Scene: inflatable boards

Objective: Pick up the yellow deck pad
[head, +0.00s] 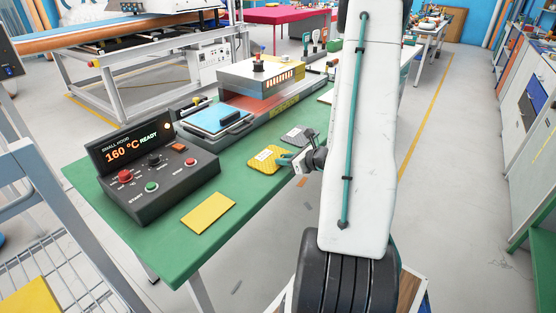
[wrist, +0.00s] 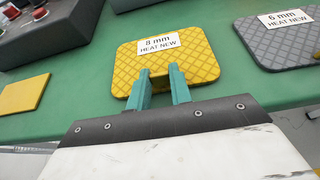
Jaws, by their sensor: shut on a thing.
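The yellow deck pad (head: 266,159) has a diamond-pattern surface and rounded corners. In the wrist view the pad (wrist: 190,62) carries a white label reading "8 mm HEAT NEW". My gripper (head: 287,159) reaches it from the right in the head view. In the wrist view my gripper's two teal fingers (wrist: 159,82) are at the pad's near edge, shut on it, with a bit of yellow between them. The pad appears flat at the green table's surface; I cannot tell whether it is lifted.
A grey pad (wrist: 285,40) labelled "6 mm" lies to the right on the green table (head: 165,240). A plain yellow sheet (head: 208,213) lies nearer. A control box (head: 160,185) reading 160 °C READY and a heat press (head: 262,80) stand behind.

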